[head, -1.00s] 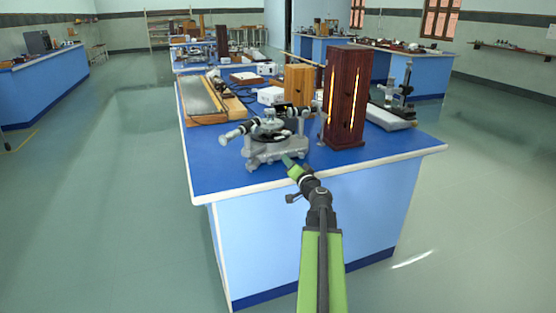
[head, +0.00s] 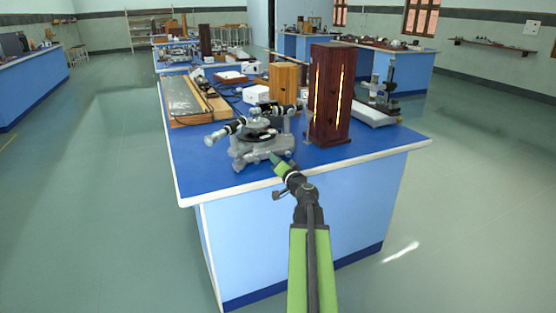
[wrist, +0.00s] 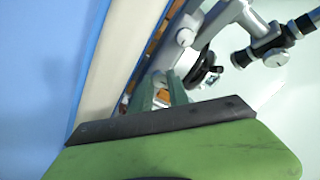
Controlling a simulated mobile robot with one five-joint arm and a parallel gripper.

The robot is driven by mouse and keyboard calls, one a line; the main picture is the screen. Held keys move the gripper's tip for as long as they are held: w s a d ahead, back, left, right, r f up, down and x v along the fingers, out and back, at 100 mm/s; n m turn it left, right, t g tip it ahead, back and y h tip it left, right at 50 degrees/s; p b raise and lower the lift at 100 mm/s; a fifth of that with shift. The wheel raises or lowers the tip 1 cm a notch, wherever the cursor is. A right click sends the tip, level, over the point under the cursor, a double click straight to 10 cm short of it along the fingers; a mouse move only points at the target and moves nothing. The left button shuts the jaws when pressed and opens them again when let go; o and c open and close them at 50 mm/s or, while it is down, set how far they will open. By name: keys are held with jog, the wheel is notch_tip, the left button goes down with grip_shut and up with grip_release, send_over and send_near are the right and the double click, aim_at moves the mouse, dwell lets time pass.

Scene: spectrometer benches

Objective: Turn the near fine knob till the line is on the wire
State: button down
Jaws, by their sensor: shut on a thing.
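The grey spectrometer (head: 250,154) stands near the front of the blue bench, with a round table in its middle and a telescope tube (head: 222,133) pointing left. My gripper (head: 278,158) reaches its near base from the front right. In the wrist view my green fingers (wrist: 162,92) are close together at the spectrometer's grey body (wrist: 172,48). They are shut on the near fine knob, which is mostly hidden between them. A black wheel (wrist: 208,70) shows beyond the fingers. The line and the wire are not visible in either view.
A dark wooden lamp box (head: 331,95) with bright slits stands close on the right. A lighter wooden box (head: 284,83) stands behind. A long tray (head: 196,97) lies at the back left. The front right bench top (head: 385,143) is clear.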

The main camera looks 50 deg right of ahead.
jog(key=shift+s+f+m, duration=0.15)
jog(key=shift+m, duration=2.55)
jog(key=c, duration=1.5)
grip_release()
jog(key=shift+c, duration=0.2)
